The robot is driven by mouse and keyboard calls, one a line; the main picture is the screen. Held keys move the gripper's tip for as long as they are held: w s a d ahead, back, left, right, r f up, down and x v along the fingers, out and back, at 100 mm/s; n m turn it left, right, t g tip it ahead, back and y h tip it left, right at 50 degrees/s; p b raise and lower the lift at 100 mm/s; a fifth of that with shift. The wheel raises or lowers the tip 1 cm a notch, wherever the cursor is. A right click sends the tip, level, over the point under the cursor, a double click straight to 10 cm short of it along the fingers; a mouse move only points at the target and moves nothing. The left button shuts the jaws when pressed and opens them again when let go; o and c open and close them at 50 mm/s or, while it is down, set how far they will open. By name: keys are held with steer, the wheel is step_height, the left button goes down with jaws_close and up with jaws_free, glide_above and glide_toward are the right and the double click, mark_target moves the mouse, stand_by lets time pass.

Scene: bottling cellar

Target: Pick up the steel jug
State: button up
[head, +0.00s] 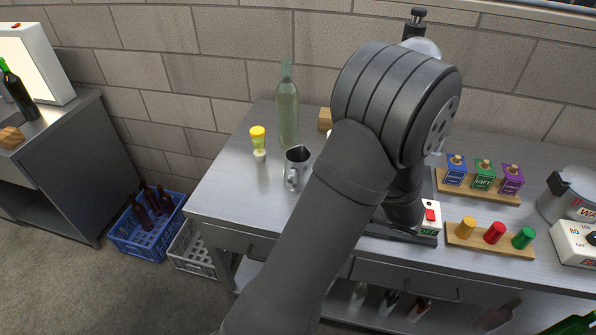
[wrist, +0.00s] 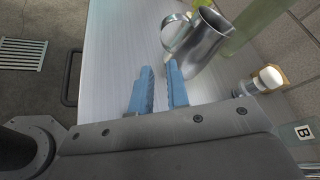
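The steel jug (head: 297,168) stands upright on the steel bench, left of my arm in the head view. In the wrist view the jug (wrist: 207,42) is at the top, with its handle on its left side. My gripper (wrist: 159,70) shows two blue fingers with a gap between them. It is open and nothing is between the fingers. The jug is just beyond the fingertips and to the right of the gap; I cannot tell whether the right finger touches it. In the head view my arm hides the gripper.
A clear greenish bottle (head: 287,112) stands behind the jug. A yellow-topped item (head: 258,138) stands to its left. A white-capped item (wrist: 268,79) is right of my fingers in the wrist view. Colored stoppers on a wooden strip (head: 490,240) are at right. The bench's left end is clear.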

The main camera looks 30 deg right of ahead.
mark_target(296, 173)
steer(key=x, duration=0.7)
steer(key=shift+w+a, duration=0.25)
steer(key=shift+w, duration=0.1)
steer(key=shift+r+x, duration=0.15)
steer(key=shift+x, duration=1.15)
steer(key=shift+r+x, duration=0.15)
steer(key=shift+x, duration=1.2)
steer(key=shift+a, duration=0.1)
jaws_close()
